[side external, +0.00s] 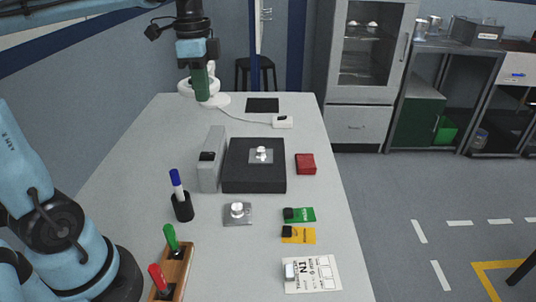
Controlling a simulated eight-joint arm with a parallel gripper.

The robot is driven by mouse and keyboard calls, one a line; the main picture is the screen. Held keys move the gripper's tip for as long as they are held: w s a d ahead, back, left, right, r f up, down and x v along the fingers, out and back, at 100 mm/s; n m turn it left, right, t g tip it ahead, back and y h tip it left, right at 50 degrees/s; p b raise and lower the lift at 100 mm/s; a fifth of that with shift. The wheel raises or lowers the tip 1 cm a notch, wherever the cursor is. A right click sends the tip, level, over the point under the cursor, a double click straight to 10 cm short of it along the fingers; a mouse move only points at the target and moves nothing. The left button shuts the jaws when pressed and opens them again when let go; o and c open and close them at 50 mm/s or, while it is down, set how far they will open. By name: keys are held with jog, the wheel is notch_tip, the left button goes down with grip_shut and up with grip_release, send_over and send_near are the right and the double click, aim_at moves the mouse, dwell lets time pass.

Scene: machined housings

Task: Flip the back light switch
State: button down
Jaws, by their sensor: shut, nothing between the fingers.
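A small white switch box (283,122) with a dark top part lies toward the back of the table. A white cord runs from it to a white rounded device (213,98), apparently a lamp, at the back left. My gripper (202,91) points down at the back left, in front of or over the white device, well left of the switch box. It is shut and empty. A dark green part shows at its lower end; the fingertips are too small to make out. Which way the switch is set cannot be told.
A black box (253,182) with a metal knob plate stands mid-table beside an upright grey block (211,170). A black pad (262,105) lies behind the switch box. A red block (305,164), pen cup (182,207) and wooden tool holder (180,272) stand nearer.

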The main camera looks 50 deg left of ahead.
aim_at(212, 153)
jog(key=shift+d+r, duration=0.1)
dwell(0.3)
notch_tip(212, 153, down, 14)
dwell(0.7)
